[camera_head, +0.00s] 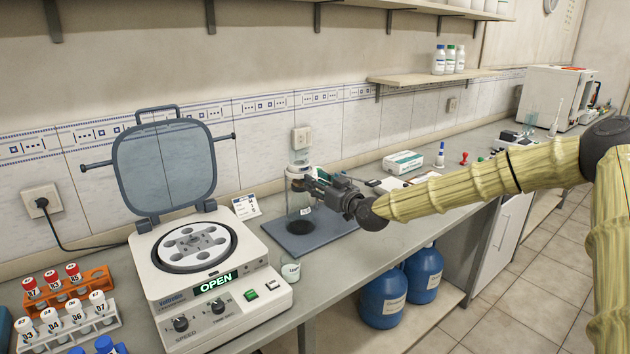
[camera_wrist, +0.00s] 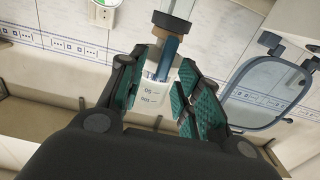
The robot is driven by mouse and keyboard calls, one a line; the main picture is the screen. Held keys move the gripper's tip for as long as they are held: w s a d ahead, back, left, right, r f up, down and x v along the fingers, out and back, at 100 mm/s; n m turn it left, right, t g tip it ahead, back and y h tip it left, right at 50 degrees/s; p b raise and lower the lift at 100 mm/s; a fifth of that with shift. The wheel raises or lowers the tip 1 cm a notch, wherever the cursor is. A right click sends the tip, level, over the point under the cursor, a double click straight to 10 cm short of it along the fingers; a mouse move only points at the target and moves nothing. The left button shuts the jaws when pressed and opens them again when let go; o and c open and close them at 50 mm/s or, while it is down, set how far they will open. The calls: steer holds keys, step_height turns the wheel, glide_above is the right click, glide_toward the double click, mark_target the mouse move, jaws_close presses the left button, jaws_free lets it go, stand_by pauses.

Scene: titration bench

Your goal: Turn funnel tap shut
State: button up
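The glass funnel (camera_head: 299,163) stands upright over a dark grey base plate (camera_head: 333,222), with my gripper covering part of it. My gripper (camera_head: 300,185) reaches in from the right at the funnel. In the wrist view, my gripper (camera_wrist: 157,82) has its teal-padded fingers apart, on either side of the funnel body. The blue handle lies between or just beyond the fingertips; contact cannot be told.
A centrifuge (camera_head: 215,262) with raised lid (camera_head: 165,165) stands to the left, its display reading OPEN. A small beaker (camera_head: 290,270) stands near the bench front. Tube racks (camera_head: 75,325) are at the lower left. A white box (camera_head: 403,162) lies behind, to the right.

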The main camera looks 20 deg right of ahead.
steer(key=shift+w+a, duration=0.25)
steer(key=shift+w, duration=0.3)
steer(key=shift+c, duration=0.2)
jaws_close()
